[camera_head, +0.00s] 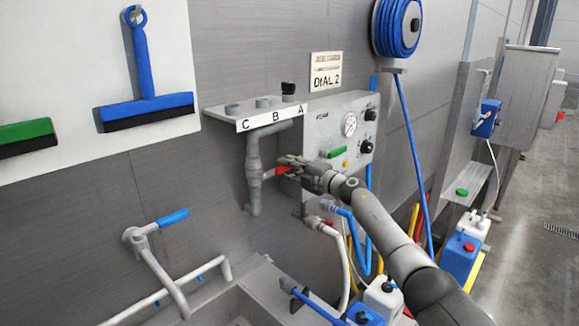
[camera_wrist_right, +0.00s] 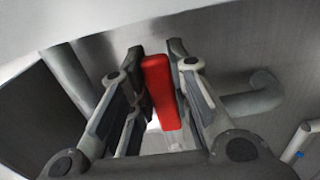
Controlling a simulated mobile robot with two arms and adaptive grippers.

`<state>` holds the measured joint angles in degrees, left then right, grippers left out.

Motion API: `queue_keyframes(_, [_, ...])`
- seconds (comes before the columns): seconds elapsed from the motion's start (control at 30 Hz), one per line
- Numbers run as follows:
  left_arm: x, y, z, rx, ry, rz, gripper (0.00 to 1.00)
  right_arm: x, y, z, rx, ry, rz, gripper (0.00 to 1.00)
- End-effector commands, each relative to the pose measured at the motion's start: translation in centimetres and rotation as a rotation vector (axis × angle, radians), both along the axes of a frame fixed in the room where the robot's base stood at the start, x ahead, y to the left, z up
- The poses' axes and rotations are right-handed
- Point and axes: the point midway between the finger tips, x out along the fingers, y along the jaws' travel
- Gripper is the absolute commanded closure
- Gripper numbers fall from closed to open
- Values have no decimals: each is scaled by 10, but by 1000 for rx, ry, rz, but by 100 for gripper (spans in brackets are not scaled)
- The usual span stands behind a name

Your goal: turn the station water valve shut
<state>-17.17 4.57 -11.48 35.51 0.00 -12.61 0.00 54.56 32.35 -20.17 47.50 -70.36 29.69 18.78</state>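The red valve lever (camera_head: 282,170) sits on the grey vertical pipe (camera_head: 253,160) below the C-B-A shelf. It sticks out to the right, roughly crosswise to the pipe. My right gripper (camera_head: 287,166) reaches it from the right. In the right wrist view the red lever (camera_wrist_right: 161,90) lies between the two fingers of my right gripper (camera_wrist_right: 160,65), with a finger close against each side, so it looks gripped. The fingers hide part of the lever in the head view. My left gripper is not in view.
A control panel (camera_head: 338,136) with a gauge and knobs is just right of the pipe. A second red-handled valve (camera_head: 327,223) and hoses hang below my right arm. A blue-handled tap (camera_head: 172,217) is lower left. A blue hose reel (camera_head: 397,28) hangs above right.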

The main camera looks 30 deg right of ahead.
Motion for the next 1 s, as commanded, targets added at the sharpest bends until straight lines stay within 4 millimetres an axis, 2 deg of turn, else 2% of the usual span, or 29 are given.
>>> queue_keyframes(0.03, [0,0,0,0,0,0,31,0,1,-3,7,6,2,77])
queue_keyframes(0.17, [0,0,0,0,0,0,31,0,1,-2,5,5,1,60])
queue_keyframes(0.2, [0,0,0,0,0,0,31,0,1,-2,4,5,1,59])
queue_keyframes(0.63, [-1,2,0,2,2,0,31,-5,-3,-2,0,2,-1,59])
queue_keyframes(1.0, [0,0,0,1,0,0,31,-43,-17,-3,-2,2,-1,59])
